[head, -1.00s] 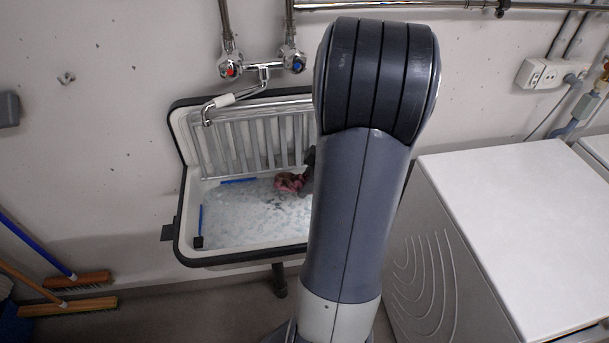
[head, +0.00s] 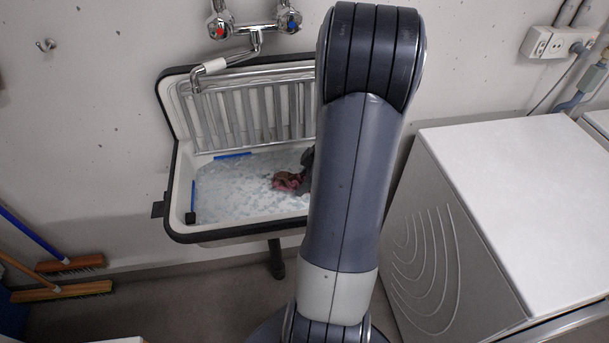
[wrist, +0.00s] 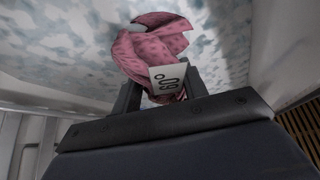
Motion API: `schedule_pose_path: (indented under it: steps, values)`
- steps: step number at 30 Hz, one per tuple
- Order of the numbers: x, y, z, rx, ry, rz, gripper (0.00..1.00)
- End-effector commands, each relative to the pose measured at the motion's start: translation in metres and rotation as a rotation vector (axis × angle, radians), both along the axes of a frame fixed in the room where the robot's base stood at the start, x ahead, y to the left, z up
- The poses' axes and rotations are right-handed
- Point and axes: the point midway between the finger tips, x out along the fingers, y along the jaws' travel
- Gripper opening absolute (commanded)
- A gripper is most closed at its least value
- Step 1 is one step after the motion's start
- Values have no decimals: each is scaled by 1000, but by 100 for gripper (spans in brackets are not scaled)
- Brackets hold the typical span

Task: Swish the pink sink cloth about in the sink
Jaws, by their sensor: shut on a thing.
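The pink sink cloth (wrist: 150,50) is bunched up in the wrist view, with a small white tag marked 60° on it. It also shows as a small pink patch (head: 287,181) in the head view. My gripper (wrist: 162,92) is shut on the cloth, one dark finger on each side of it. The sink (head: 178,205) is a white basin with a dark rim, holding pale foamy water. The cloth is at the water, in the right part of the basin as seen. My arm hides the right end of the sink and most of my gripper in the head view.
A metal rack (head: 245,115) stands along the sink's back, below a tap (head: 225,65) whose spout reaches over the left side. A white machine (head: 500,190) stands right of my arm. Brooms (head: 65,290) lean at the lower left.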

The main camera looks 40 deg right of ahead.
Motion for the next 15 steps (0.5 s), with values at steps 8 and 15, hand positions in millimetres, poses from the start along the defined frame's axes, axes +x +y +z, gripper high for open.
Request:
schedule_pose_path:
  steps: [8,15]
  values:
    - [0,0,-32,0,0,1,19]
    - [0,0,-43,-2,0,1,19]
